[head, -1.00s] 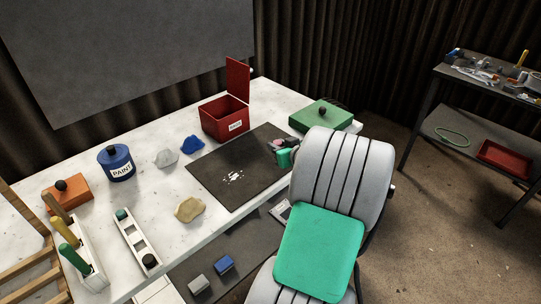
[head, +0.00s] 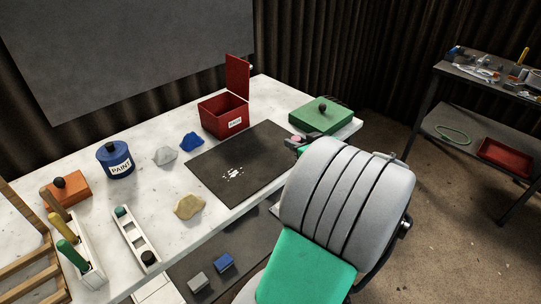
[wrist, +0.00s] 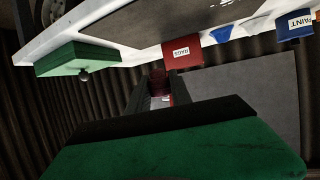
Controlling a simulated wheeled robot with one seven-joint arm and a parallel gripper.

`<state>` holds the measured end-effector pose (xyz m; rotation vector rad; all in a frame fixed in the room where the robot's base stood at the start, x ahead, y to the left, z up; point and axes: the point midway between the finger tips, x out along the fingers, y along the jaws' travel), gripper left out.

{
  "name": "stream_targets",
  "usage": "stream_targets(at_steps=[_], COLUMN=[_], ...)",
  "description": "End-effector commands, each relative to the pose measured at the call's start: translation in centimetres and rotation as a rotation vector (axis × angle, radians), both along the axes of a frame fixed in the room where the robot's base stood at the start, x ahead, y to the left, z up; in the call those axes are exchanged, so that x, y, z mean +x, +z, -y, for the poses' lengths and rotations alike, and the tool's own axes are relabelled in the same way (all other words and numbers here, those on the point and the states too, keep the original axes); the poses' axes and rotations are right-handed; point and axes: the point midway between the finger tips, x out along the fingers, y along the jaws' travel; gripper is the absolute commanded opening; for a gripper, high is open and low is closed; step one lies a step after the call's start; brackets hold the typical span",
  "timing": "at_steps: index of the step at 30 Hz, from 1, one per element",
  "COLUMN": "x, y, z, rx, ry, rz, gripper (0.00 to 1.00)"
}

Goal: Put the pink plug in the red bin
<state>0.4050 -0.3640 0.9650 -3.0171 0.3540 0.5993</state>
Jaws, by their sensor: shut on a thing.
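The red bin (head: 214,123) stands at the back of the white table with its lid raised and open; a white label is on its front. It shows upside down in the wrist view (wrist: 182,57). My gripper (head: 300,139) is at the right end of the dark mat, near the green box, partly hidden behind my arm. It is shut on the pink plug (head: 296,140), of which only a small pink patch shows. In the wrist view my gripper (wrist: 160,98) points toward the bin, with a dark reddish thing between the fingers, too dark to make out clearly.
The green box (head: 312,118) with a black knob stands right of the bin. The dark mat (head: 265,150) is clear except for white flecks. A blue rag (head: 192,141), grey rag (head: 165,156) and paint tin (head: 116,161) stand left. A red tray (head: 505,156) sits on the right shelf.

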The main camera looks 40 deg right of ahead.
Motion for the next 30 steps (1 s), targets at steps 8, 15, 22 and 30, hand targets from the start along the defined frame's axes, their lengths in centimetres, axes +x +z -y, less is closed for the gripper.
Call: stream_targets(at_steps=[8,15,22,30], x=[7.6,10.3,11.1,11.1], y=[-4.5,-7.7,-11.3,-11.4], z=[-0.7,-0.7,-0.7,-0.6], rx=[0.007,0.002,0.001,0.0], ry=[0.006,0.001,0.0,0.0], rz=[-0.002,-0.001,-0.001,0.0], gripper=[0.0,0.0,0.0,0.0])
